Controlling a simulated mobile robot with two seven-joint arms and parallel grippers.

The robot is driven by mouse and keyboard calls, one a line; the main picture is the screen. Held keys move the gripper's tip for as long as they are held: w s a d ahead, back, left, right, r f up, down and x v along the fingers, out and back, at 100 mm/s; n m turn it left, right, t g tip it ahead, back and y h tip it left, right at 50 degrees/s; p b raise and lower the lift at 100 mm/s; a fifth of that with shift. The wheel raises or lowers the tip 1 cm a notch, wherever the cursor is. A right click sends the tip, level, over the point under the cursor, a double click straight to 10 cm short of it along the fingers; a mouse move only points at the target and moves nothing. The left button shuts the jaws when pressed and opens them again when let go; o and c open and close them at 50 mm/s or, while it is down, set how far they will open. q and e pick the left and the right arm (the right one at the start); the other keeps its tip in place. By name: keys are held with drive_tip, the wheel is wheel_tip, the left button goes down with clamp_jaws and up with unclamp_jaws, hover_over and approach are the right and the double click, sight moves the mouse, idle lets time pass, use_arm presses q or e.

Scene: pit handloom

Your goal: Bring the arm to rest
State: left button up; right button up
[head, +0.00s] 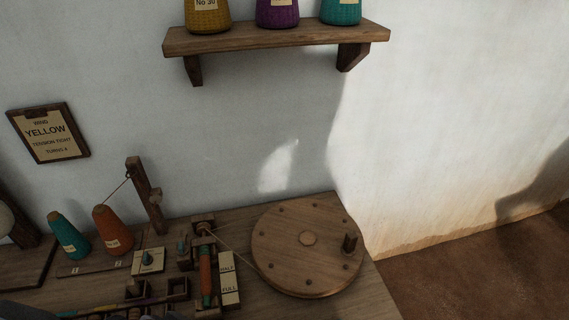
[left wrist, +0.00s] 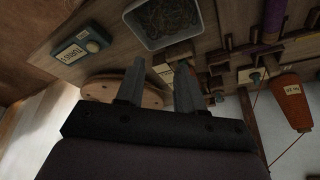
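My left gripper (left wrist: 157,80) shows in the left wrist view with its two grey fingers apart and nothing between them. The round wooden wheel (left wrist: 150,97) lies behind the fingers in that view, apart from them as far as I can tell. In the head view the wheel (head: 290,262) lies on the wooden bench with its peg at the right side. A dark grey shape at the lower left edge of the head view may be part of my arm. My right gripper is in neither view.
A teal cone (head: 69,236) and an orange cone (head: 112,230) stand on the bench (head: 347,302) at left. A shelf (head: 275,38) with several yarn cones and a "YELLOW" card (head: 48,133) hang on the wall. A grey tray (left wrist: 206,33) and blue labelled box (left wrist: 82,47) are near.

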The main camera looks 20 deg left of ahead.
use_arm(q)
drive_tip(key=shift+w+d+f+t+h, duration=0.35)
drive_tip(key=shift+w+f+t, duration=0.55)
drive_tip(key=shift+f, duration=0.4)
drive_tip(key=shift+w+d+f+t+h, duration=0.25)
drive_tip(key=shift+w+d+f+t, duration=0.4)
drive_tip(key=shift+f+t, duration=0.6)
drive_tip(key=shift+w+d+f+t+h, duration=0.3)
drive_tip(key=shift+w+f+t, duration=0.6)
drive_tip(key=shift+f, duration=0.5)
drive_tip(key=shift+a, duration=0.15)
